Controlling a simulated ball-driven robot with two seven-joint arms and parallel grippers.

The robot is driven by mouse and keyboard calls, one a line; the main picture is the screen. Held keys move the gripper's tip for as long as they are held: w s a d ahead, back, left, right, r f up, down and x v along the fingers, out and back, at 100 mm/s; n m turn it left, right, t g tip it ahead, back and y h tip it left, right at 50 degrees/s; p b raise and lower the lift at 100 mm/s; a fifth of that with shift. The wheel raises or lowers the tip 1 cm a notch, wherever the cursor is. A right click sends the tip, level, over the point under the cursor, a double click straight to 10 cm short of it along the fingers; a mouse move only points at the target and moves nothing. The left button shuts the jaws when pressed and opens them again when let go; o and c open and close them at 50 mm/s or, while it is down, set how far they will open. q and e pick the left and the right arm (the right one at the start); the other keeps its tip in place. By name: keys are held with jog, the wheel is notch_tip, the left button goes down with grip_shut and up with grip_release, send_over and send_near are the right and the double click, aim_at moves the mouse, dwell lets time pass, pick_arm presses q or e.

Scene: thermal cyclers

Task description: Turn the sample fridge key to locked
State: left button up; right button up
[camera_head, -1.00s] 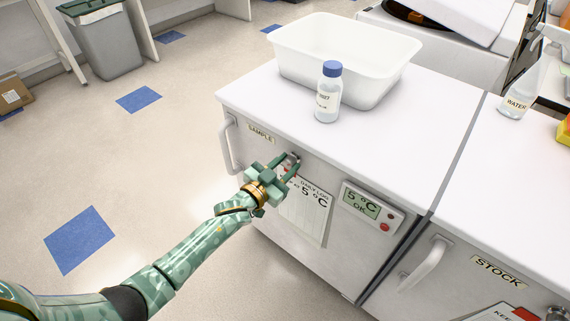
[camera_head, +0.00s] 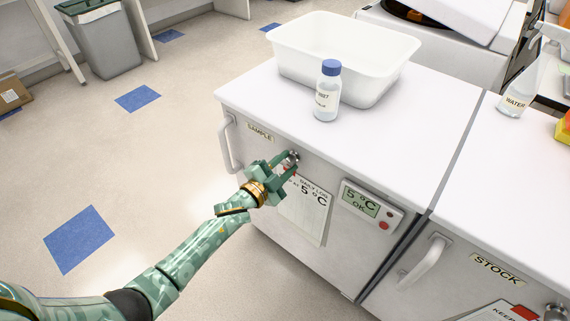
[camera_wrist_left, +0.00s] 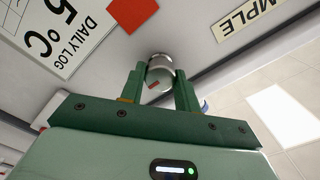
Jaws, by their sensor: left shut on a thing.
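The sample fridge (camera_head: 262,165) is a white cabinet with a SAMPLE label (camera_head: 260,132) and a handle at its left edge. Its round metal key lock (camera_head: 293,156) sits on the front, right of the label. My left gripper (camera_head: 286,162) is at the lock, with its fingers on either side of it. In the left wrist view the left gripper (camera_wrist_left: 160,78) is shut on the metal lock piece (camera_wrist_left: 159,72), which shows a small red mark on its face. The fingers partly cover the lock in the head view. My right gripper is not in view.
A daily log sheet (camera_head: 305,212) hangs just below the lock, held by a red piece (camera_wrist_left: 131,14). A display reading 5 °C OK (camera_head: 361,204) is to its right. A white tub (camera_head: 345,60) and a blue-capped bottle (camera_head: 327,92) stand on top. The STOCK fridge (camera_head: 450,255) adjoins at right.

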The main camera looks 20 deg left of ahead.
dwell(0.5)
pick_arm(q)
jog(key=o, duration=1)
jog(key=shift+s, duration=0.1)
jog(key=p+v, duration=0.4)
jog(key=v, duration=1.2)
jog(key=shift+s, duration=0.1)
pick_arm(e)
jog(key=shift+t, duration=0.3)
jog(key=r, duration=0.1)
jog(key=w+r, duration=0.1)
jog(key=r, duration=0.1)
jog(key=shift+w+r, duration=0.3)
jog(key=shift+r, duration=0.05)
